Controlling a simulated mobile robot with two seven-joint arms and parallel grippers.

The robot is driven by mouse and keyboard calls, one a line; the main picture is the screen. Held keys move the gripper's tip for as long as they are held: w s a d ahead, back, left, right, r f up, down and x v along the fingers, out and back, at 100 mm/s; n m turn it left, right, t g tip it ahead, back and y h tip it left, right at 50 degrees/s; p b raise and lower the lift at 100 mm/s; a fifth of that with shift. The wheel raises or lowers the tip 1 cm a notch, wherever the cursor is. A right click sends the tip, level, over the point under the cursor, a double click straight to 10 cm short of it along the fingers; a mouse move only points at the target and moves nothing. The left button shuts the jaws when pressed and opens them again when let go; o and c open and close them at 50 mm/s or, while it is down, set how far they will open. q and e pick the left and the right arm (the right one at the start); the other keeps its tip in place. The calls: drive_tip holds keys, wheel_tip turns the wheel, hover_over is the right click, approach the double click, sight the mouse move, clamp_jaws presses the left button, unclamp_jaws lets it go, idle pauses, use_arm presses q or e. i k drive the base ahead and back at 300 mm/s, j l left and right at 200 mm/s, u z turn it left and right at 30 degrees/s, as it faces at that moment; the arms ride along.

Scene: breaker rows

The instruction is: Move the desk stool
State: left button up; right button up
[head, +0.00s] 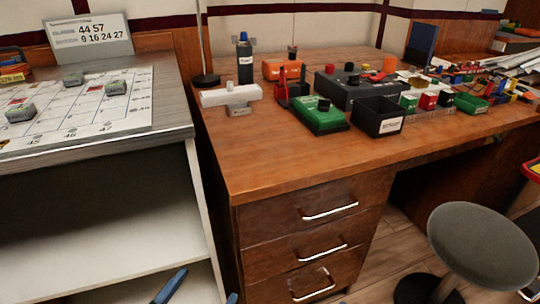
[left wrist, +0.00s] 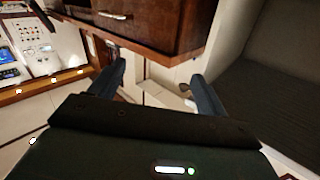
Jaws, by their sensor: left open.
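The desk stool (head: 482,245) stands at the lower right of the head view, in front of the desk's knee space. My right gripper is not in view.
The wooden desk (head: 270,175) has three drawers (head: 315,215) with metal handles. Its top holds a green device (head: 320,118), a dark box (head: 378,118) and several small parts. A grey cabinet (head: 80,205) with a grid board stands left. Some wooden floor shows beside the stool.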

sight(480, 246)
drive_tip(key=k+l, duration=0.25)
drive_tip(key=k, duration=0.2)
drive_tip(key=k+l, duration=0.25)
drive_tip(key=k, duration=0.25)
